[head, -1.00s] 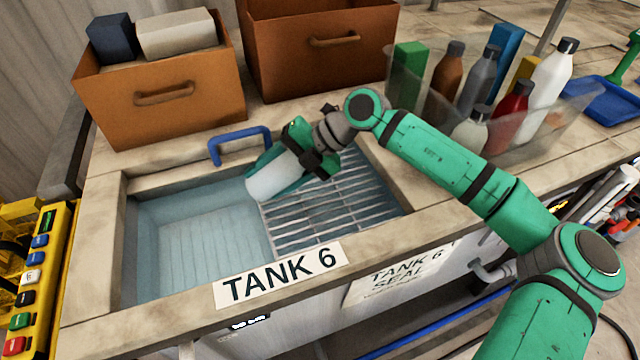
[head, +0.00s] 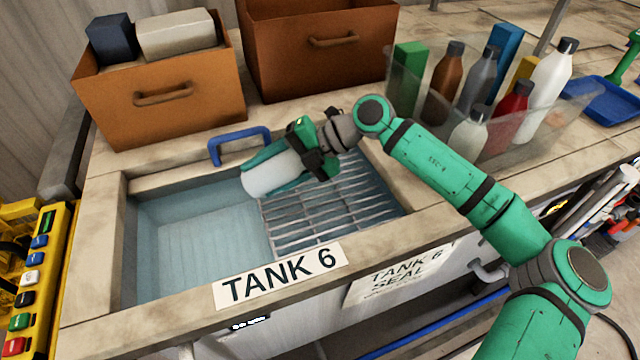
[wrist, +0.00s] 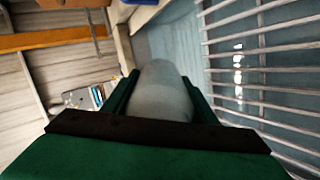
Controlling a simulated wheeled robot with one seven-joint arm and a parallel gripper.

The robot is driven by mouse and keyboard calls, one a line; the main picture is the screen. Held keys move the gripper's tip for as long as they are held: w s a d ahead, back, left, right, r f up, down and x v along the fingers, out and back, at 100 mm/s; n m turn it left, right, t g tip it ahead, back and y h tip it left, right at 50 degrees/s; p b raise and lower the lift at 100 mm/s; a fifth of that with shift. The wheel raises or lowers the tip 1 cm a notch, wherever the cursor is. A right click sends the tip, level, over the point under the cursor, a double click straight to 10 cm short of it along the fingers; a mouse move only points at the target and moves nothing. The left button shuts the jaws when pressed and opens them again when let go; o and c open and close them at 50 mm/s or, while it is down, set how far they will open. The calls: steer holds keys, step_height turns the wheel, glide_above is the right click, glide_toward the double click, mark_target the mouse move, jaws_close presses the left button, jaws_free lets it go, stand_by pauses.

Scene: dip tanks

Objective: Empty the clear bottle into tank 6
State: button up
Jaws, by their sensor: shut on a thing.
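My gripper (head: 276,170) is shut on a pale, whitish bottle (head: 268,177). The bottle lies nearly on its side, with its far end pointing left and a little down over tank 6. Its mouth and contents cannot be made out. In the wrist view the bottle (wrist: 160,92) sits between the green fingers. Tank 6 (head: 280,275), labelled on its front rim, has an open blue-tinted basin on the left and a metal grate (head: 325,210) on the right. The bottle is above the basin near the grate's left edge.
A blue handle (head: 240,146) stands at the tank's back rim. Two brown drawer-like boxes (head: 165,100) stand behind. A clear bin (head: 500,145) with several bottles is at the right, near a blue tray (head: 603,100). A yellow button panel (head: 45,270) is at the left.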

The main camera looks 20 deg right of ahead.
mark_target(268, 163)
steer(key=shift+a+r+t+y, duration=0.2)
steer(key=shift+r+t+y, duration=0.1)
steer(key=shift+r+y, duration=1)
stand_by(0.4)
steer(key=shift+d+r+y, duration=0.5)
steer(key=shift+d+y, duration=0.1)
steer(key=shift+y, duration=0.2)
stand_by(0.3)
steer(key=shift+s, duration=0.1)
stand_by(0.7)
steer(key=shift+a+f+h, duration=0.65)
steer(key=shift+h, duration=0.25)
steer(key=shift+d+f+h, duration=0.1)
steer(key=shift+f+h, duration=0.3)
steer(key=shift+f, duration=0.1)
